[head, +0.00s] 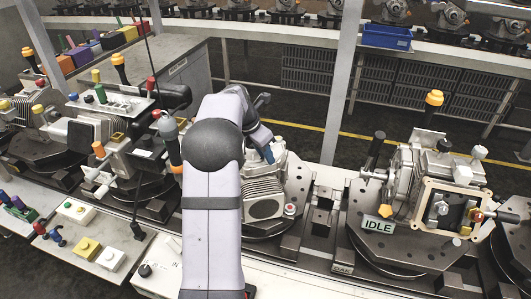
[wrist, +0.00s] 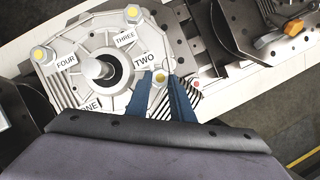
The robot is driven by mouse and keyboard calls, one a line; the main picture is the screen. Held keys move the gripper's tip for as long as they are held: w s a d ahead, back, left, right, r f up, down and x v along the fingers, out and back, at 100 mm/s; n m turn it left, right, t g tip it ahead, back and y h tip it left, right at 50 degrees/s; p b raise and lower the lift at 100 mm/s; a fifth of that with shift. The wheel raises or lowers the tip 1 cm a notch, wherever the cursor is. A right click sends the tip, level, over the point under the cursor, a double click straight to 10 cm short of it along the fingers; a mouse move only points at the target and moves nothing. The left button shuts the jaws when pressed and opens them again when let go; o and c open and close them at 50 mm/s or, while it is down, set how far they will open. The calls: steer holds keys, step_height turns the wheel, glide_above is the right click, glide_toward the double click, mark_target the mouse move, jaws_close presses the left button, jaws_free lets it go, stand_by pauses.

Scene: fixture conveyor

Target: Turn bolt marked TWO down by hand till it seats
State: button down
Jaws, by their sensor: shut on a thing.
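The pale metal housing (wrist: 108,28) lies under my wrist camera, with a round shaft (wrist: 98,69) in its face. The bolt marked TWO (wrist: 160,76) has a yellow-topped head and stands at the housing's right corner, beside its label. My gripper (wrist: 161,82) has its two blue fingers on either side of that bolt's head, shut on it. Whether the bolt's head touches the housing cannot be told. In the head view my gripper (head: 268,154) is over the housing (head: 264,185), and my arm hides much of it and the bolt.
The bolts marked THREE (wrist: 133,13) and FOUR (wrist: 40,55) stand on the same housing. The ONE label (wrist: 90,106) is partly covered by my wrist. A fixture with an IDLE sign (head: 378,224) stands at right. A thin dark pole (head: 146,110) rises left of my arm.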

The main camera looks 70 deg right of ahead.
steer(key=m+p, duration=0.2)
steer(key=p, duration=0.1)
steer(key=shift+w+d+r+m+g+y, duration=0.15)
steer(key=shift+r+m+g+y, duration=0.15)
steer(key=shift+g+y, duration=0.1)
steer(key=m+p, duration=0.2)
steer(key=p, duration=0.1)
steer(key=shift+d+m+g+y, duration=0.15)
steer(key=shift+m+g+y, duration=0.25)
steer(key=m, duration=0.1)
steer(key=m+y+p, duration=0.1)
steer(key=m, duration=0.1)
steer(key=shift+w+d+f, duration=0.1)
steer(key=shift+d+f, duration=0.05)
steer(key=shift+f, duration=0.15)
steer(key=shift+m+g+y, duration=0.3)
steer(key=shift+m+y, duration=0.1)
steer(key=shift+m, duration=0.5)
steer(key=shift+d+m, duration=0.1)
steer(key=shift+m, duration=0.5)
steer(key=c, duration=1.5)
jaws_free()
steer(key=shift+c, duration=0.2)
steer(key=shift+n, duration=0.5)
